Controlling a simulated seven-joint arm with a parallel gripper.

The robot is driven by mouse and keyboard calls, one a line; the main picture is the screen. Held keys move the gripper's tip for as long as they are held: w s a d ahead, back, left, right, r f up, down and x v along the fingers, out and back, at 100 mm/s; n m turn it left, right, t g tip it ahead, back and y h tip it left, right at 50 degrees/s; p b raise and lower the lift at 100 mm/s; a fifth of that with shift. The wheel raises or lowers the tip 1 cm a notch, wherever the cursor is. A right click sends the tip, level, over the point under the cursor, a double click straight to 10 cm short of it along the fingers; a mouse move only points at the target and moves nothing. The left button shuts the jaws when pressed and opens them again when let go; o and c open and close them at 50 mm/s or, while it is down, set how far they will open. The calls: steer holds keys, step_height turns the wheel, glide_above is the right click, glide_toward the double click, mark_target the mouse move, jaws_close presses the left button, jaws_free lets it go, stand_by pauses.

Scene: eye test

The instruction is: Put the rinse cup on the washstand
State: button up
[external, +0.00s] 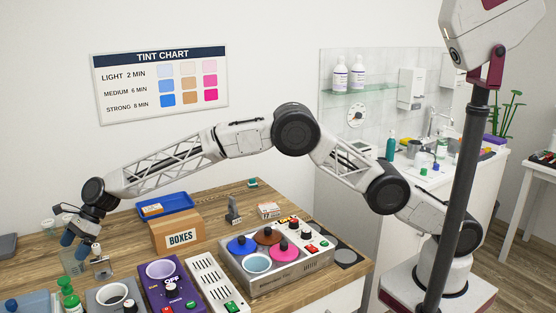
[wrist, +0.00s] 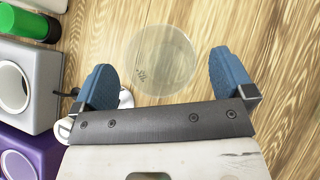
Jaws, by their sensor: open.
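A clear, see-through cup (wrist: 160,62), which looks like the rinse cup, stands on the wooden table and is seen from above in the wrist view. In the external view, the cup (external: 72,263) is faint at the far left, below my gripper (external: 75,243). My gripper is open, with blue fingers spread wide. In the wrist view, the fingertips (wrist: 160,70) lie to either side of the cup's near part, with gaps showing; its height relative to the rim is unclear. The white washstand (external: 326,195) stands at the right behind my arm, partly hidden by it.
A cardboard box (external: 176,231), a blue tray (external: 165,207) and a purple unit (external: 172,288) stand right of my gripper. Green-capped bottles (external: 68,290) stand in front. A unit with coloured pots (external: 290,275) is farther right. Bottles and cups crowd the washstand top around the tap (external: 432,123).

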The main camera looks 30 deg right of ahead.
steer(key=shift+s+a+f, duration=0.1)
steer(key=shift+a+f, duration=0.15)
steer(key=shift+c, duration=0.5)
steer(key=c, duration=1.1)
steer(key=shift+c, duration=0.2)
steer(key=shift+r, duration=0.1)
step_height(320, 180, up, 10)
stand_by(0.4)
